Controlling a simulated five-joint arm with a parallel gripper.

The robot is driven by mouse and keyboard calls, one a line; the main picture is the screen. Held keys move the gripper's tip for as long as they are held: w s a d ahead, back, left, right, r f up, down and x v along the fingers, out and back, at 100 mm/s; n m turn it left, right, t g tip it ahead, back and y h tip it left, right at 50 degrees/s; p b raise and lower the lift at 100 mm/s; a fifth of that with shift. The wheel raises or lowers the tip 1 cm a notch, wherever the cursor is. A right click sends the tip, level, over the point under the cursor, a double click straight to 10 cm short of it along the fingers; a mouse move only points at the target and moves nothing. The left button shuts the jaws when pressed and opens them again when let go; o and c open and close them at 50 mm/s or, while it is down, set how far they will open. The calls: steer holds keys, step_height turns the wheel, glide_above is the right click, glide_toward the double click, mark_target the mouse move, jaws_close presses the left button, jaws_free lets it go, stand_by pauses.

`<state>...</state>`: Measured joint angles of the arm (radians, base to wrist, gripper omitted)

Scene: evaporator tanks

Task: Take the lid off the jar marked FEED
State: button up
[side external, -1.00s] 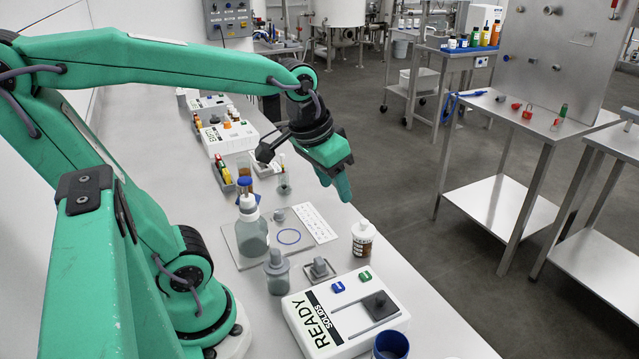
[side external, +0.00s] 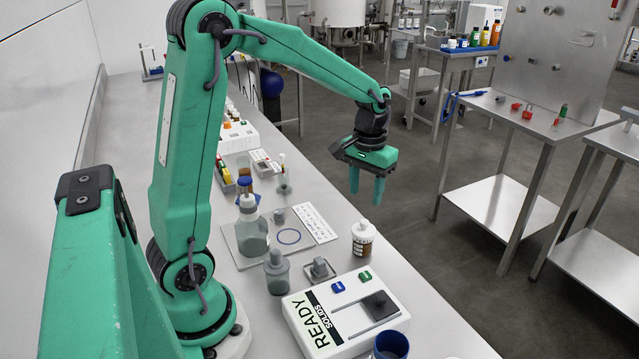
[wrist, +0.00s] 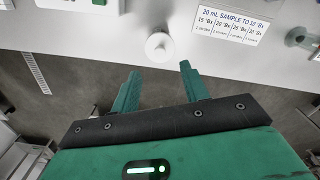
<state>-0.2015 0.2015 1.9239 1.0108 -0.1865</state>
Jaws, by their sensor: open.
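A small brown jar (side external: 363,240) with a white label and a white knobbed lid (side external: 363,226) stands upright on the bench near its right edge. I cannot read the label, so I cannot confirm FEED. The lid also shows from above in the wrist view (wrist: 159,46), just beyond my fingertips and roughly centred between them. My gripper (side external: 367,190) points down, open and empty, above and a little behind the jar in the side view. Its green fingers (wrist: 160,70) are apart and touch nothing.
A white READY SOLIDS device (side external: 345,315) stands in front of the jar, with a blue cup (side external: 391,344) nearby. Floor is beyond the bench edge.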

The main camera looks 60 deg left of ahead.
mark_target(364, 222)
steer(key=shift+w+a+f, duration=0.1)
steer(key=shift+f, duration=0.1)
steer(key=shift+f, duration=1.25)
steer(key=shift+f, duration=2.6)
jaws_close()
